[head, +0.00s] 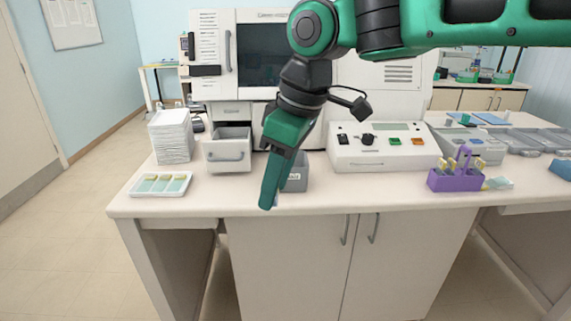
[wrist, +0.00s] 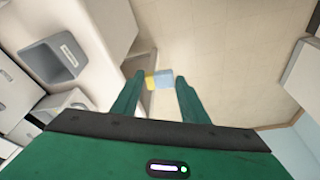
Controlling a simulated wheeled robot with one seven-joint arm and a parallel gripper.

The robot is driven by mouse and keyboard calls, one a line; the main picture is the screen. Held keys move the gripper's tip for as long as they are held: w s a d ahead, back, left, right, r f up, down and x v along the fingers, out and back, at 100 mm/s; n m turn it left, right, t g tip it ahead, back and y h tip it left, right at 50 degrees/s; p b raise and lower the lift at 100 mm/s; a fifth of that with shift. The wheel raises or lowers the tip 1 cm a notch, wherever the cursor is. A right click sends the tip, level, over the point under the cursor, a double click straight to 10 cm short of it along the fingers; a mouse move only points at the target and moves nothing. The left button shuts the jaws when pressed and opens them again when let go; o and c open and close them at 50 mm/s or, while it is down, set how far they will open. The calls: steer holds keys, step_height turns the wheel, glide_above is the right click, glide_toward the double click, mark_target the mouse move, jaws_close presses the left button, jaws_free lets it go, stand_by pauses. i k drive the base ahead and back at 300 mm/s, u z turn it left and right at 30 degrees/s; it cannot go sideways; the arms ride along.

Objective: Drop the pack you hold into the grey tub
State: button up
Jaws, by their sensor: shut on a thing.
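My gripper (head: 268,204) points down near the front edge of the counter, in front of a grey tub (head: 298,178) that it partly covers in the head view. In the wrist view my gripper (wrist: 160,80) is shut on a small blue and yellow pack (wrist: 163,78), held between the fingertips with floor behind it. The pack is hardly discernible in the head view. The grey tub (wrist: 43,64), with a white label, shows at the left of the wrist view, apart from the pack.
A pale drawer (head: 229,156) with a handle stands left of the tub. A white slide tray (head: 160,184) and a white stack (head: 171,137) are further left. A control box (head: 378,154) and a purple rack (head: 455,180) stand to the right.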

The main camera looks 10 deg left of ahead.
mark_target(294, 183)
steer(key=i, duration=0.9)
steer(key=z, duration=0.1)
